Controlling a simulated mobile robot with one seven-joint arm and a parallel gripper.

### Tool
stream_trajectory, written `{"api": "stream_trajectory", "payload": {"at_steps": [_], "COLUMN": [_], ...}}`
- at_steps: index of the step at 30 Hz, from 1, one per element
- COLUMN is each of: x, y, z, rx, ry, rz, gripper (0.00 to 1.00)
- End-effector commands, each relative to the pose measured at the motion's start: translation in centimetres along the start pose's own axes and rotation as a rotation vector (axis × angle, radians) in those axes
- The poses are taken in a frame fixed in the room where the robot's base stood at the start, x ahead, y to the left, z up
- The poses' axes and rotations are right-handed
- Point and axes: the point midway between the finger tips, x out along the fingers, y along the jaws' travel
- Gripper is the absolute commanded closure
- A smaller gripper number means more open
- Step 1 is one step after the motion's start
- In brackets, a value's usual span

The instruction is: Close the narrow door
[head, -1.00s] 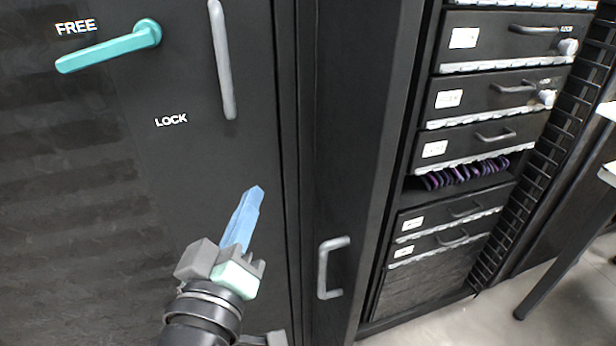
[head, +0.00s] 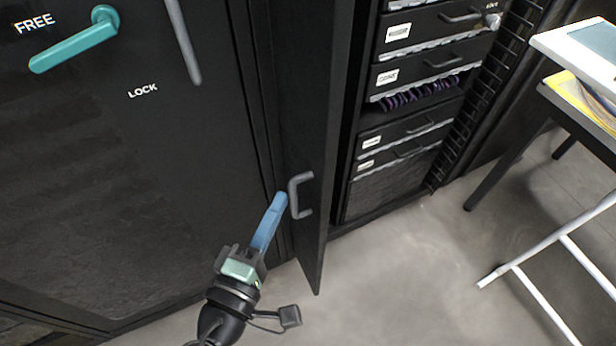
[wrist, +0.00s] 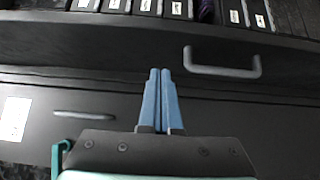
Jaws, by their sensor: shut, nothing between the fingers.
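The narrow door (head: 322,120) is a tall black panel standing open beside the rack, with a grey bow handle (head: 300,196) low on its face. My gripper (head: 281,197) has blue fingers, shut and empty, with the tips just left of that handle in the head view. In the wrist view the shut fingers (wrist: 160,75) point toward the door (wrist: 90,45), and the handle (wrist: 222,68) lies to their right, apart from them. Whether the fingertips touch the door cannot be told.
The wide black door (head: 150,180) at left carries a teal lever (head: 75,45) between FREE and LOCK, and a long grey handle (head: 183,42). Rack drawers (head: 430,65) show behind the narrow door. A table (head: 580,50) and a white folding frame (head: 560,240) stand at right. The floor (head: 400,270) between is clear.

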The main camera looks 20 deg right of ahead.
Motion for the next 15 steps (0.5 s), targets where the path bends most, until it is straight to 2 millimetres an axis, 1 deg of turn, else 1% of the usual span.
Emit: {"api": "stream_trajectory", "payload": {"at_steps": [1,5,6,9,15], "x": [1.3,3.9,4.2,5.1,6.1], "y": [0.2,0.2,0.2,0.1,0.1], "z": [0.1,0.1,0.8,1.9,2.8], "rx": [0.001,0.002,0.000,0.000,0.002], "ry": [-0.005,-0.004,-0.005,-0.004,0.000], "rz": [0.002,0.001,-0.001,-0.001,-0.001], "gripper": [1.00,1.00,1.00,1.00,1.00]}}
